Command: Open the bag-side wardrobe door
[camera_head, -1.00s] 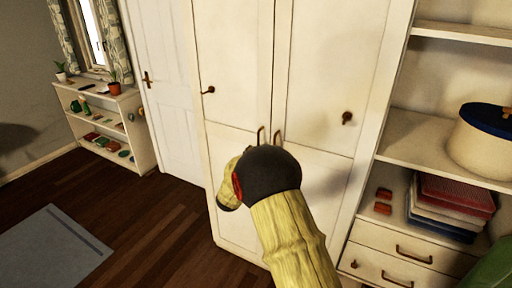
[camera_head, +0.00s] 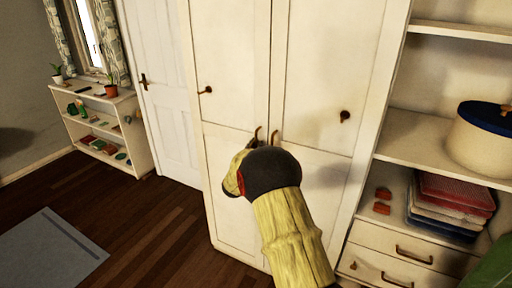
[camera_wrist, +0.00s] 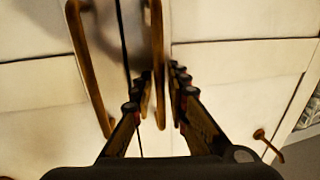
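The white wardrobe shows in the head view with a left door (camera_head: 228,60) and a right door (camera_head: 325,60). Each has a brown bar handle beside the centre seam: the left handle (camera_head: 258,133) and the right handle (camera_head: 275,138). In the wrist view, the left handle (camera_wrist: 84,55) is outside my fingers. The right handle (camera_wrist: 157,50) runs between the fingers of my gripper (camera_wrist: 163,80), which are apart; contact cannot be told. Both doors look shut. My arm hides the gripper's fingers in the head view. No bag is clearly visible.
Round knobs sit on the left door (camera_head: 206,90) and right door (camera_head: 345,116). Open shelves (camera_head: 410,140) and drawers (camera_head: 415,254) adjoin on the right. A white room door (camera_head: 165,80) and low shelf (camera_head: 140,150) stand left.

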